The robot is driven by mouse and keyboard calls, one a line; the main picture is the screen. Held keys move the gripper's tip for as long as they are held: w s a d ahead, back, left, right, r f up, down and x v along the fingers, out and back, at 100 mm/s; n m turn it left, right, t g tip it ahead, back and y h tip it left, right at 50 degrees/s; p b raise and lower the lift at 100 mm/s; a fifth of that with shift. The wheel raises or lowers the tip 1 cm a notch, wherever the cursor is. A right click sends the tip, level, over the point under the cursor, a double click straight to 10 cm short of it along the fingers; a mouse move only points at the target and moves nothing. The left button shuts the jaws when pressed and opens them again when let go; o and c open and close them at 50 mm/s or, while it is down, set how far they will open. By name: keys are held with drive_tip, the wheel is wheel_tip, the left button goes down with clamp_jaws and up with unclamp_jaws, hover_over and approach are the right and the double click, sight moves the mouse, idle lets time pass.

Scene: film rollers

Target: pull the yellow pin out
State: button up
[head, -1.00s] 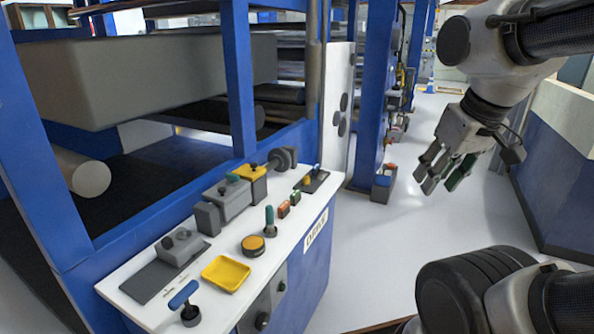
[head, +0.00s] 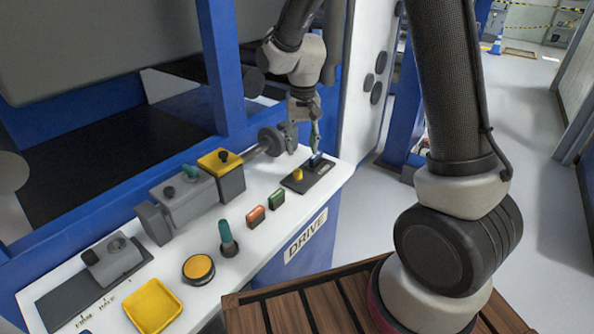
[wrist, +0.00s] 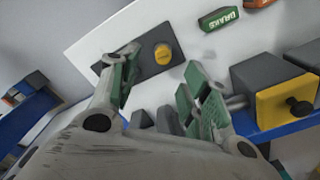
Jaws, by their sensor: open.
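The yellow pin (head: 297,174) is a short round-topped peg on a dark plate (head: 308,177) at the far right end of the white console. In the wrist view the yellow pin (wrist: 162,54) shows from above, beyond and between my fingertips. My gripper (head: 303,143) is open and empty, pointing down above the plate. Its green-padded fingers also show in the wrist view (wrist: 160,78). The fingers look apart from the pin. A small blue part (head: 316,158) of the plate shows near one fingertip, partly hidden.
A grey shaft with discs (head: 270,141) is close left of my gripper, beside a yellow-topped block (head: 220,160). A blue frame post (head: 222,65) rises behind. Floor right of the console is clear.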

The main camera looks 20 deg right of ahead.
sight(297, 171)
drive_tip(key=f, duration=0.6)
drive_tip(key=w+f, duration=0.1)
drive_tip(key=f, duration=0.3)
drive_tip(key=shift+w+a+f, duration=0.1)
drive_tip(key=shift+a, duration=0.3)
drive_tip(key=shift+c, duration=0.3)
clamp_jaws()
